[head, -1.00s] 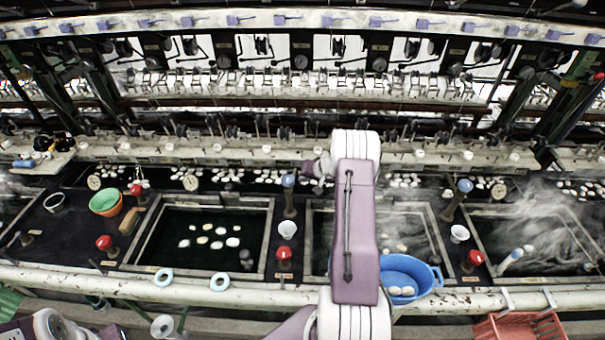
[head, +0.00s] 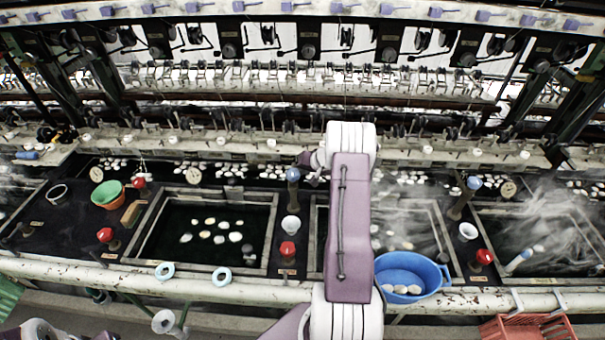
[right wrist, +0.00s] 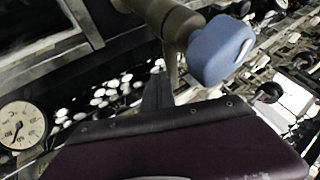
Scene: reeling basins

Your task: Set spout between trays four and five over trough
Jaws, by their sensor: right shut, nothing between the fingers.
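A blue-topped spout post (head: 293,175) stands between the basin with the clear dark water (head: 272,235) and the basin partly behind my right arm (head: 440,225). Another blue-topped post (head: 473,183) stands further right. Tray numbers are too small to read. My right gripper (head: 310,158) is just right of the first blue top, shut and empty. In the right wrist view the blue knob (right wrist: 222,48) on its metal post is close beyond the gripper (right wrist: 158,92); contact cannot be told. A dark channel with white cocoons (head: 225,172) runs behind the basins.
A blue bucket (head: 430,285) stands at the front, right of my right arm. Red knobs (head: 288,250) and white cups (head: 291,226) stand between basins. A green bowl (head: 106,194) is at left. A gauge (right wrist: 20,125) shows in the right wrist view.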

